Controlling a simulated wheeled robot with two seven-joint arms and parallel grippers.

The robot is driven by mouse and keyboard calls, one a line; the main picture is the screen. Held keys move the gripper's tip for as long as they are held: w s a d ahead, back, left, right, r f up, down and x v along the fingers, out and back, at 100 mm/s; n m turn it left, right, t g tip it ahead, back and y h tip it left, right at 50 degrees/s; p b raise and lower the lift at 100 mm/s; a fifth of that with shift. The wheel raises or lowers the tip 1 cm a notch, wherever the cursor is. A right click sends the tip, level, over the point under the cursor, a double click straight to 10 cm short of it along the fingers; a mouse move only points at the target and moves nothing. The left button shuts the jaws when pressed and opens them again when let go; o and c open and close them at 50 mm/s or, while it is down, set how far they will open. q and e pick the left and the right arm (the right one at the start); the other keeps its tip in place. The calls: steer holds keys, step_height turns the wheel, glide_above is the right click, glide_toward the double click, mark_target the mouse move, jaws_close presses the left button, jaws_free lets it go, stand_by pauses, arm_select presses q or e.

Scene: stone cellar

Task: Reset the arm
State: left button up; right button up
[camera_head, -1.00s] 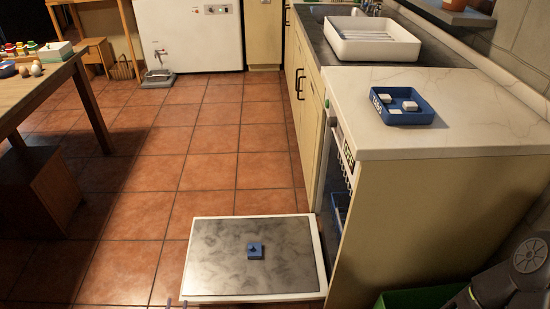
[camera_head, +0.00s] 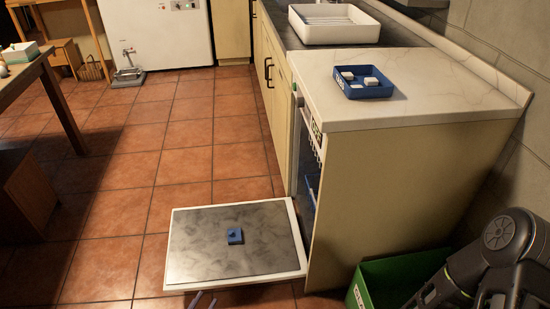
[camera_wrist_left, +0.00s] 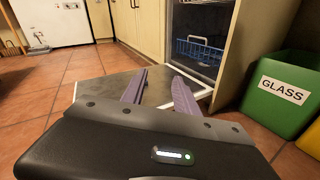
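The lowered door (camera_wrist_left: 92,88) lies beyond the fingers there. A small blue object (camera_head: 235,236) rests on the door's grey inner face, apart from the gripper. My right arm shows dark and folded at the lower right of the head view; its gripper is not seen.
A green bin (camera_head: 376,279), labelled GLASS in the left wrist view (camera_wrist_left: 283,92), stands right of the dishwasher. A blue tray (camera_head: 347,88) with white pieces sits on the counter (camera_head: 440,100). A wooden table (camera_head: 38,72) stands left. Tiled floor between is clear.

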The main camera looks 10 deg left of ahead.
arm_select(q)
steer(key=s+d+m+g+h+b, duration=0.4)
steer(key=d+m+g+h, duration=0.65)
steer(key=d, duration=1.05)
steer(key=s+d+f+m+g+y+b, duration=0.1)
steer(key=s+f+m+g+y, duration=0.15)
steer(key=s+m+g, duration=0.35)
steer(key=s+d+f+m+g+y+b, duration=0.1)
steer(key=s+f+m+g+y+b, duration=0.2)
steer(key=s+m, duration=0.4)
steer(key=w+r+m+t+y, duration=0.3)
steer(key=w+m+y, duration=0.1)
steer(key=w+m, duration=0.15)
step_height(320, 180, up, 24)
steer(key=s+p, duration=0.1)
steer(key=p, duration=2.2)
steer(key=shift+s+d+r+m+p, duration=0.2)
steer(key=shift+s+d+m+p, duration=0.05)
steer(key=shift+d+m+p, duration=0.1)
